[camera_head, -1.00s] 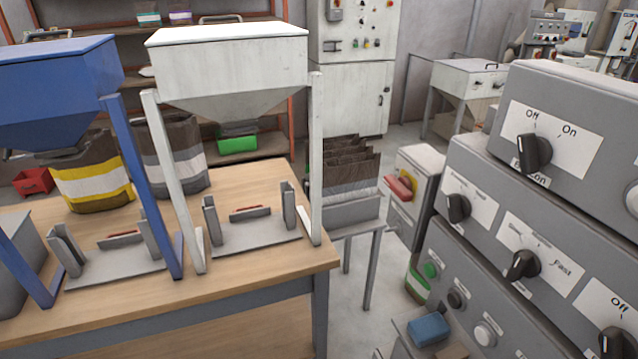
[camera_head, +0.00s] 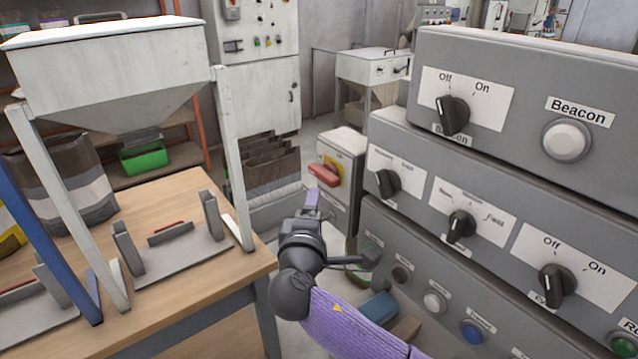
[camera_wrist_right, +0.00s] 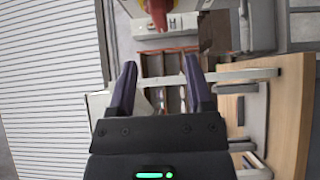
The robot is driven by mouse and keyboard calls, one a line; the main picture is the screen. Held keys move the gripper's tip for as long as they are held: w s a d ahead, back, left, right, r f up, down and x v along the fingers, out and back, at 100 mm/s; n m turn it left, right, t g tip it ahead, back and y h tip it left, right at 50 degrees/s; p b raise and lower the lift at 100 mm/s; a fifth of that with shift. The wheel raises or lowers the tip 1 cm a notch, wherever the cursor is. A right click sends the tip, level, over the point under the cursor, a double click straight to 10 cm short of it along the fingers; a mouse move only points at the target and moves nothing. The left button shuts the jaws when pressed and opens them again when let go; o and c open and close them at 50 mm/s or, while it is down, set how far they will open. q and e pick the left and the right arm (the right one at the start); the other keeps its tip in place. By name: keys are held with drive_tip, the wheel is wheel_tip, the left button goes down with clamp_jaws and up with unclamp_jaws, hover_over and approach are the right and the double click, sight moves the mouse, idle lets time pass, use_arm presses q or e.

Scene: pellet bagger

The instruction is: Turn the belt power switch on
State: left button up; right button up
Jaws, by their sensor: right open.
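A red-handled rotary switch (camera_head: 324,174) on a yellow plate sits on the front of a small grey box (camera_head: 349,158), right of the workbench. No label naming it as the belt power switch is readable. Its handle lies roughly sideways in the head view. The red handle also shows at the top of the right wrist view (camera_wrist_right: 158,12), beyond the fingertips. My right gripper (camera_head: 312,198) is just below and in front of the switch, apart from it. In the wrist view its two fingers (camera_wrist_right: 161,80) are open with nothing between them. My left gripper is not in view.
A stepped grey control panel (camera_head: 395,215) with black knobs and push buttons fills the right side, close to my right arm. The wooden workbench (camera_head: 190,268) with a white hopper (camera_head: 115,70) stands left. Brown bags (camera_head: 270,165) stand behind the gripper.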

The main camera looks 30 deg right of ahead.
sight(322, 179)
drive_tip(key=b+x, duration=0.1)
drive_tip(key=x, duration=0.8)
drive_tip(key=shift+w+d+b, duration=0.25)
drive_tip(key=shift+b, duration=0.1)
drive_tip(key=shift+c, duration=0.3)
clamp_jaws()
